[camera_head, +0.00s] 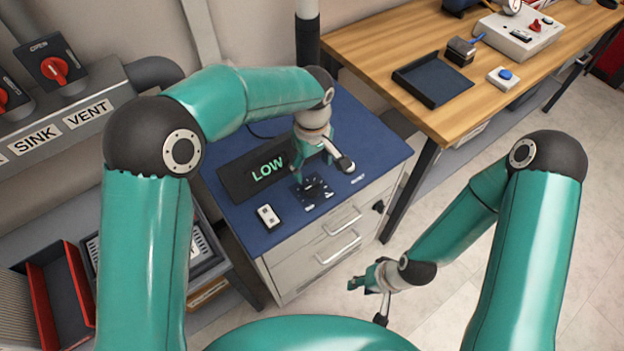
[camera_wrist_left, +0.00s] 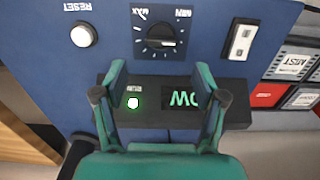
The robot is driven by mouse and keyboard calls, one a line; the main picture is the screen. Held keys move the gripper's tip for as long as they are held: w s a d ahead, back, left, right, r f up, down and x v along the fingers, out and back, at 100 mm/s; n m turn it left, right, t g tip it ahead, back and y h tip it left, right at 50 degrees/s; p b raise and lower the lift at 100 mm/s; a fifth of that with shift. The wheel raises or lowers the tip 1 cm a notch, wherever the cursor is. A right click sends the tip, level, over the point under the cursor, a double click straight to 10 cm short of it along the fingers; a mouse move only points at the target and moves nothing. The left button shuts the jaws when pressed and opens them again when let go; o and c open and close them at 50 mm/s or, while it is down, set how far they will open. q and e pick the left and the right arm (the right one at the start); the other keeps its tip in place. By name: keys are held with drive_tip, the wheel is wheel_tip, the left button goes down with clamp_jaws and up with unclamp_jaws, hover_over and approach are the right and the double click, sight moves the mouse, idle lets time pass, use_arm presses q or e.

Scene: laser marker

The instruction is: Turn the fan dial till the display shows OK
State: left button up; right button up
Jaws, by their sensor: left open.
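The fan dial (camera_wrist_left: 161,37) is a black round knob on a dark square plate in the left wrist view. MAX and MIN appear upside down beside it, and a pale mark on the knob points right. In the head view the dial plate (camera_head: 313,191) sits on the blue top, partly behind my gripper. The display (camera_head: 268,169) reads LOW in green; the left wrist view shows part of it (camera_wrist_left: 181,99) upside down. My left gripper (camera_wrist_left: 160,73) is open and empty above the panel, its fingers apart, short of the dial in that view. My right gripper (camera_head: 368,282) hangs low, away from the cabinet.
A white RESET button (camera_wrist_left: 83,35) and a rocker switch (camera_wrist_left: 240,41) flank the dial. A green lamp (camera_wrist_left: 133,103) glows beside the display. A wooden bench (camera_head: 400,45) with a dark tray (camera_head: 433,80) stands behind. SINK and VENT switches (camera_head: 52,66) are at left.

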sight(312, 185)
use_arm(q)
wheel_tip(312, 185, down, 8)
drive_tip(key=shift+s+r+p, duration=0.1)
drive_tip(key=shift+r+p, duration=0.15)
drive_tip(key=shift+p, duration=0.3)
drive_tip(key=shift+c, duration=0.4)
drive_tip(key=c, duration=1.1)
